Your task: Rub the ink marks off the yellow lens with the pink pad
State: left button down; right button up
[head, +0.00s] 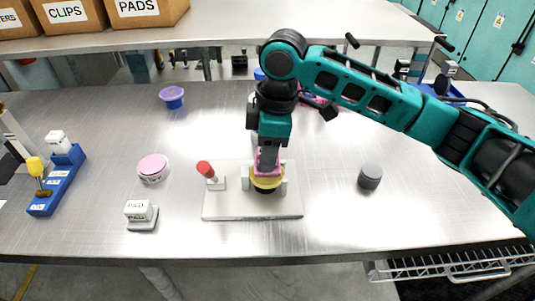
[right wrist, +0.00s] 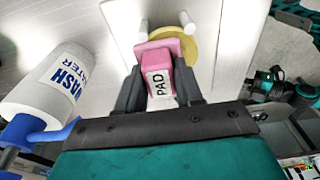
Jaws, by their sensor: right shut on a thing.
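My right gripper (head: 267,156) points down over the white base plate (head: 235,207) and is shut on the pink pad (head: 264,168). The pad's label "PAD" shows in the right wrist view (right wrist: 158,82), between the two dark fingers (right wrist: 160,92). The yellow lens (head: 267,184) sits on the plate between pale posts. In the right wrist view the pad's far end overlaps the lens (right wrist: 208,48); I cannot tell whether they touch. I can make out no ink marks on the part of the lens that shows. My left gripper is not in view.
A red-topped piece (head: 206,170) stands on the plate's left. Left of it are a white "PAD" block (head: 138,209), a pink-topped round dish (head: 153,167) and a blue rack (head: 60,180). A grey cylinder (head: 370,176) stands right. A "WASH WATER" bottle (right wrist: 45,85) is near the gripper.

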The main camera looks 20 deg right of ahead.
jog(key=shift+w+d, duration=0.1)
jog(key=shift+w, duration=0.25)
jog(key=shift+f, duration=0.1)
jog(key=shift+s, duration=0.15)
jog(key=shift+s+a, duration=0.35)
jog(key=shift+s, duration=0.55)
jog(key=shift+s+a, duration=0.35)
jog(key=shift+s, duration=0.55)
jog(key=shift+d, duration=0.15)
jog(key=shift+w+d, duration=0.3)
jog(key=shift+w, duration=0.7)
jog(key=shift+w+d, duration=0.3)
jog(key=shift+w, duration=0.65)
jog(key=shift+r, duration=0.2)
